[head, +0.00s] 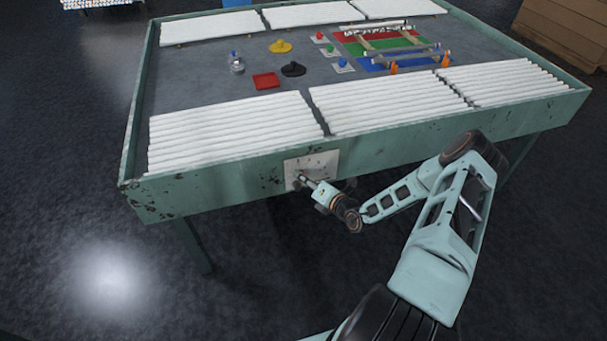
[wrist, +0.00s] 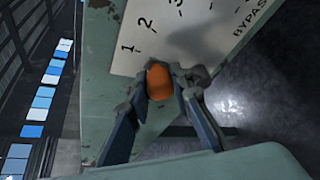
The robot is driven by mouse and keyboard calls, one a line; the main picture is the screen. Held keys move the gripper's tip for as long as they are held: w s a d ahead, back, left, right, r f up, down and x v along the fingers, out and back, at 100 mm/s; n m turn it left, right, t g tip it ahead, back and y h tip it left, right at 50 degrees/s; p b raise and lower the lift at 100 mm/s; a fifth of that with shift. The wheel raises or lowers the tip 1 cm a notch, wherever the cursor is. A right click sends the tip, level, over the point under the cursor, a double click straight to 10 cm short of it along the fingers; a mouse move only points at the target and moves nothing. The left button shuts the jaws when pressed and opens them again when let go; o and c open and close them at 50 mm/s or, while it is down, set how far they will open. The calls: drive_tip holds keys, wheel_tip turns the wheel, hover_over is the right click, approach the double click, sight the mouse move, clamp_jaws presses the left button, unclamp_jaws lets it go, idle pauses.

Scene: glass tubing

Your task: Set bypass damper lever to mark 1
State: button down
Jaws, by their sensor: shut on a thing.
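The bypass damper plate (head: 322,160) is a pale panel on the front side of the green table. In the wrist view the plate (wrist: 195,40) shows black marks numbered 1, 2 and 3 and the word BYPASS. The lever's orange knob (wrist: 158,84) sits near the plate's edge, closest to marks 1 and 2. My gripper (wrist: 162,80) is shut on this knob, one finger on each side. In the head view my gripper (head: 302,182) reaches the plate and hides the lever. The lever's shaft and exact pointing direction are hidden.
The green table (head: 230,193) has white rods in rows along its front and back. A red block (head: 265,81), a black knobbed piece (head: 293,69), a yellow one (head: 280,46) and a glass bottle (head: 236,63) stand on top. Floor before the table is clear.

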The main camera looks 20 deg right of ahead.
drive_tip(key=shift+w+a+r+p, duration=0.2)
drive_tip(key=shift+a+r+p, duration=0.05)
drive_tip(key=shift+r+p, duration=0.1)
drive_tip(key=shift+f+n, duration=0.1)
drive_tip(key=shift+n, duration=0.2)
drive_tip(key=c, duration=1.8)
unclamp_jaws()
drive_tip(key=shift+o, duration=0.4)
drive_tip(key=shift+f, duration=0.1)
drive_tip(key=shift+s, duration=0.1)
drive_tip(key=v, duration=1.2)
drive_tip(key=shift+a, duration=0.2)
